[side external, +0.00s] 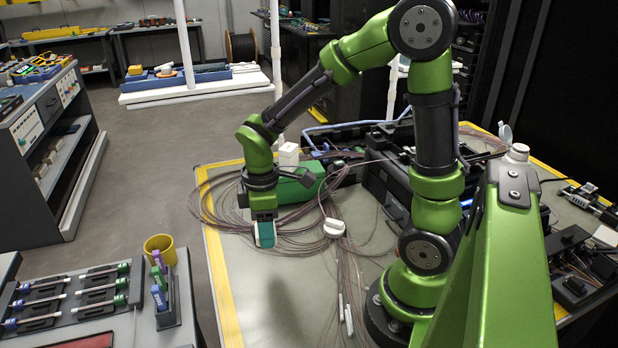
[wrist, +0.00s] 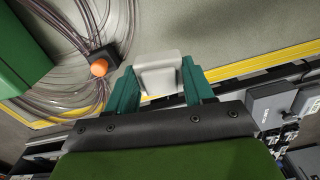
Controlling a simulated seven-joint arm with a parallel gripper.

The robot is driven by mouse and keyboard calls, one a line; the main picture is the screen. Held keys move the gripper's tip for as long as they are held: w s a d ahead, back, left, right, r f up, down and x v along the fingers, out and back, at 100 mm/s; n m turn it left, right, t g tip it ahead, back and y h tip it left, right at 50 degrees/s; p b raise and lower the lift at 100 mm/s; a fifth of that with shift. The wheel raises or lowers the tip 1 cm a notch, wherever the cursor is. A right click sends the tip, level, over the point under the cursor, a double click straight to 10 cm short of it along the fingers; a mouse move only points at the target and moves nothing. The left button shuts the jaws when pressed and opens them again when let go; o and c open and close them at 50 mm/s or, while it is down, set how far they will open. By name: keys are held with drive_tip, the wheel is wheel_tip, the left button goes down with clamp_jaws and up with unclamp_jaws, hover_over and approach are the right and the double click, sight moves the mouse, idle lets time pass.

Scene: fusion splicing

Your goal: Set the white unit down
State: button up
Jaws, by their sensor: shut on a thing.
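The white unit (wrist: 158,72) is a small pale block held between the two teal fingers of my gripper (wrist: 163,85) in the wrist view. In the side view my gripper (side external: 264,234) points down over the left part of the work table, among loops of thin cable. Only a pale sliver of the unit shows there, beside the teal finger. I cannot tell whether its underside touches the table (side external: 285,300) or hangs just above it.
A green box (side external: 298,185) lies behind my gripper, with a white block (side external: 289,153) behind it. A rounded white piece (side external: 333,228) lies to the right on the cables. In the wrist view an orange knob (wrist: 99,67) on a black block stands left. The table front is mostly clear.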

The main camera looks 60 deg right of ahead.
sight(265, 275)
drive_tip(key=shift+s+a+f+n, duration=0.25)
drive_tip(key=shift+a+f+n, duration=0.6)
drive_tip(key=shift+a+n, duration=0.2)
wheel_tip(265, 275, down, 4)
drive_tip(key=shift+w+r, duration=0.15)
drive_tip(key=shift+r, duration=0.05)
drive_tip(key=shift+f, duration=2)
drive_tip(key=o, duration=1)
drive_tip(key=shift+f, duration=0.1)
drive_tip(key=shift+o, duration=0.2)
